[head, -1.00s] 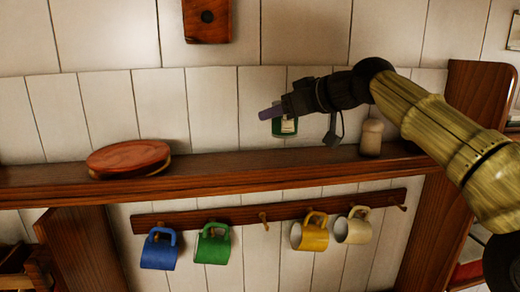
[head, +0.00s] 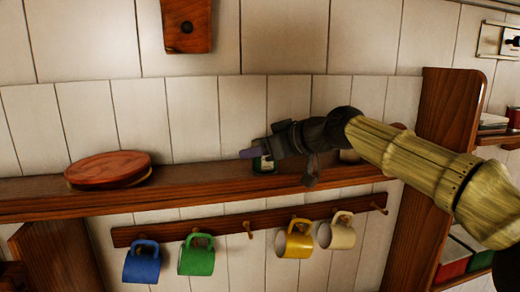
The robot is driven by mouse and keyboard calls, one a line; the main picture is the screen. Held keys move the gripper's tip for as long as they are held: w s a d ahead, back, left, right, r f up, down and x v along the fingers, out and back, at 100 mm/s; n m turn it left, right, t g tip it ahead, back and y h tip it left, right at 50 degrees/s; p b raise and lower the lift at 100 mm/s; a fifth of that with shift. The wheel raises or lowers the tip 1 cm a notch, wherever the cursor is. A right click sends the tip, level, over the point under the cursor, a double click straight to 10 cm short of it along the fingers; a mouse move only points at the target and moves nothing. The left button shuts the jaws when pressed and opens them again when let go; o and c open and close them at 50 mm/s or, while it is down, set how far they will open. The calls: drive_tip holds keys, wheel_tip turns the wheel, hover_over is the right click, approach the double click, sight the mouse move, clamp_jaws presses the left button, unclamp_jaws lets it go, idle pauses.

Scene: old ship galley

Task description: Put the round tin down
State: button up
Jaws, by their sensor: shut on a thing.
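The round tin (head: 264,166) is dark green with a pale label, and it is partly hidden behind my gripper (head: 252,154). My gripper is shut on the tin and comes in from the right. The tin is upright, low over the wooden shelf (head: 215,179), with its bottom at about the height of the shelf top. I cannot tell whether it touches the shelf.
A pale wooden shaker (head: 350,156) stands right, mostly hidden by my arm. The shelf between box and tin is clear. Several mugs, such as the green mug (head: 197,256), hang from a peg rail (head: 225,228) below.

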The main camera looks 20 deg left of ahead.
drive_tip(key=o, duration=1)
drive_tip(key=shift+s+d+r+b, duration=0.1)
drive_tip(key=shift+d+b, duration=0.25)
drive_tip(key=shift+d, duration=0.1)
drive_tip(key=b+v, duration=0.4)
drive_tip(key=v, duration=0.7)
drive_tip(key=shift+s+a+r+b, duration=0.1)
drive_tip(key=shift+s+b, duration=0.05)
drive_tip(key=shift+b, duration=0.15)
